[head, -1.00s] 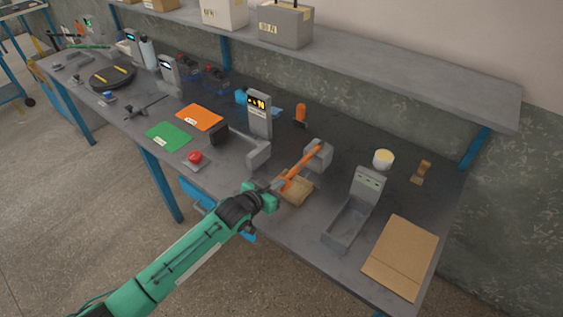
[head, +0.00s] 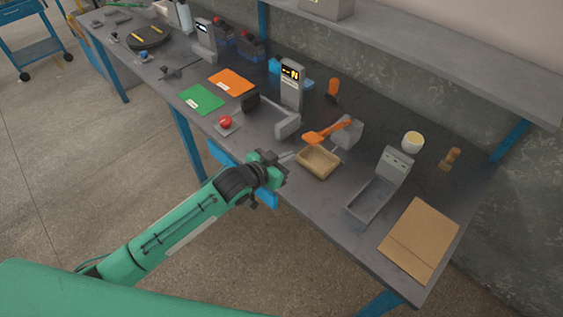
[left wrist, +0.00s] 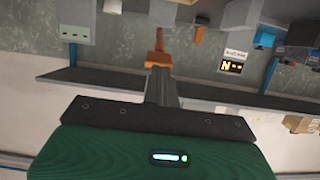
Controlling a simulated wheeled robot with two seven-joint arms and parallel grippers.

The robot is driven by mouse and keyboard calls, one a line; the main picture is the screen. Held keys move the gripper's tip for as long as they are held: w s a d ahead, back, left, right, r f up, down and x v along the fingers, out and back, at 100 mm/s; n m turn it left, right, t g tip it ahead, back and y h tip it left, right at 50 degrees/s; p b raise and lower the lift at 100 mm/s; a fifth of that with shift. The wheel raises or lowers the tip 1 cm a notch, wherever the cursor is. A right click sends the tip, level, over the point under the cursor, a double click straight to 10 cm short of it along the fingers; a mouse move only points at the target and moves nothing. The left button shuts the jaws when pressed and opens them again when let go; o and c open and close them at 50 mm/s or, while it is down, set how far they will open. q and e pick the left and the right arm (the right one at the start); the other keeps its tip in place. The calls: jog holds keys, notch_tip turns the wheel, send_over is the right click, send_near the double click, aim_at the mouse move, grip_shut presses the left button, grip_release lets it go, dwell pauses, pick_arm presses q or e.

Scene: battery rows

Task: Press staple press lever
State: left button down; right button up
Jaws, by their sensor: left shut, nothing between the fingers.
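The staple press (head: 348,134) is a grey block on the bench with an orange lever (head: 327,131) reaching out to the left, above a small tan box (head: 318,163). My left gripper (head: 287,158) is shut and empty, just left of the box and below the lever's end, apparently apart from the lever. In the left wrist view, the shut fingers (left wrist: 162,88) point toward the orange lever (left wrist: 158,55). The exact gap between them is hard to tell. My right gripper is not in view.
A grey stand with a trough (head: 378,185) and a flat cardboard sheet (head: 420,238) lie to the right. A display post (head: 291,85) and a red button (head: 226,122) are to the left. A white jar (head: 413,142) and a wooden stamp (head: 450,158) stand behind.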

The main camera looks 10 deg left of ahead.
pick_arm(q)
jog(key=shift+v, duration=1.05)
jog(key=shift+s, duration=0.1)
jog(key=s+a+f+n+g+y, duration=0.25)
jog(key=s+a, duration=0.25)
jog(key=s, duration=0.5)
jog(key=s+a+f+n+g+y, duration=0.1)
jog(key=s+a+f+g+y, duration=0.3)
jog(key=s, duration=0.6)
jog(key=s+a+f+n+g+y, duration=0.15)
jog(key=s+a, duration=0.35)
jog(key=s, duration=0.5)
notch_tip(320, 180, down, 30)
jog(key=g, duration=0.2)
jog(key=s+a+f, duration=0.2)
jog(key=s+f, duration=0.8)
jog(key=s+a+f, duration=0.2)
jog(key=s+f, duration=0.8)
jog(key=shift+f+g+y, duration=0.15)
jog(key=shift+g+y, duration=0.15)
jog(key=shift+g, duration=0.1)
